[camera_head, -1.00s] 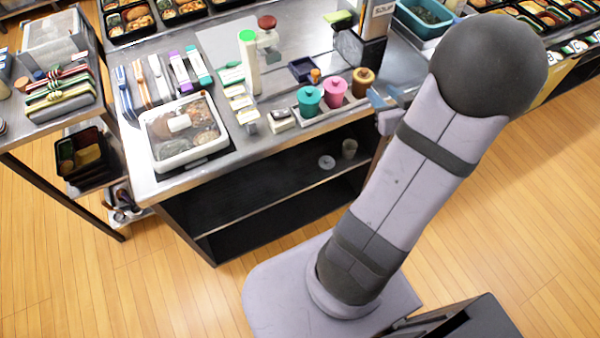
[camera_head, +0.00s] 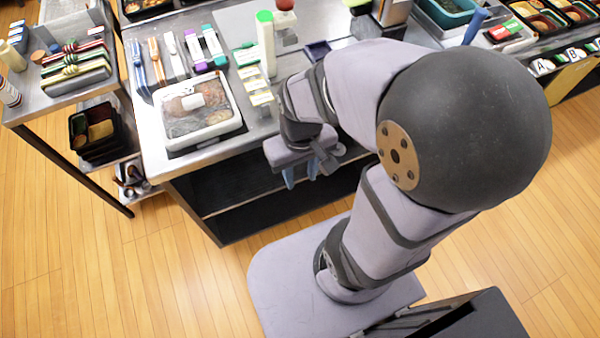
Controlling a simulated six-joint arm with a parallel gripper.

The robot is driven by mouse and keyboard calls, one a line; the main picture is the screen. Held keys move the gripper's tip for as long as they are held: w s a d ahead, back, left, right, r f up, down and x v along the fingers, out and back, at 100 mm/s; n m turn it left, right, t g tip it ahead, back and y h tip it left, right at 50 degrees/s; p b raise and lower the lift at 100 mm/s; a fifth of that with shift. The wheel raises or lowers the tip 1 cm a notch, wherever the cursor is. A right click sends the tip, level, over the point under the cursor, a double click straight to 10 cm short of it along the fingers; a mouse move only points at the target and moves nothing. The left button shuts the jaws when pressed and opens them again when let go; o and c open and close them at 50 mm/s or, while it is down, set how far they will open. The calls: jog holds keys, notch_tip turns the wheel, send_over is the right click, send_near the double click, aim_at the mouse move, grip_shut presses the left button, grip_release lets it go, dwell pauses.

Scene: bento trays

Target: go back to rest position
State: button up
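My gripper (camera_head: 301,174) hangs at the front edge of the steel counter (camera_head: 262,143), with its blue fingers pointing down. The two fingers stand apart with nothing seen between them, so it looks open and empty. My arm is folded, with its large dark elbow joint close to the camera, and it hides the right part of the counter. A bento tray with a clear lid (camera_head: 200,108) lies on the counter to the left of the gripper.
A green-capped bottle (camera_head: 266,45) and small label cards (camera_head: 258,92) stand on the counter behind the gripper. Colored clips and utensils (camera_head: 176,58) lie farther left. A side table (camera_head: 60,98) holds tied bundles (camera_head: 72,62). The wooden floor in front (camera_head: 130,270) is clear.

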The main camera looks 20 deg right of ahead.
jog(key=shift+s+a, duration=0.15)
notch_tip(320, 180, down, 32)
jog(key=b, duration=3.2)
jog(key=shift+f, duration=0.2)
jog(key=shift+r, duration=0.1)
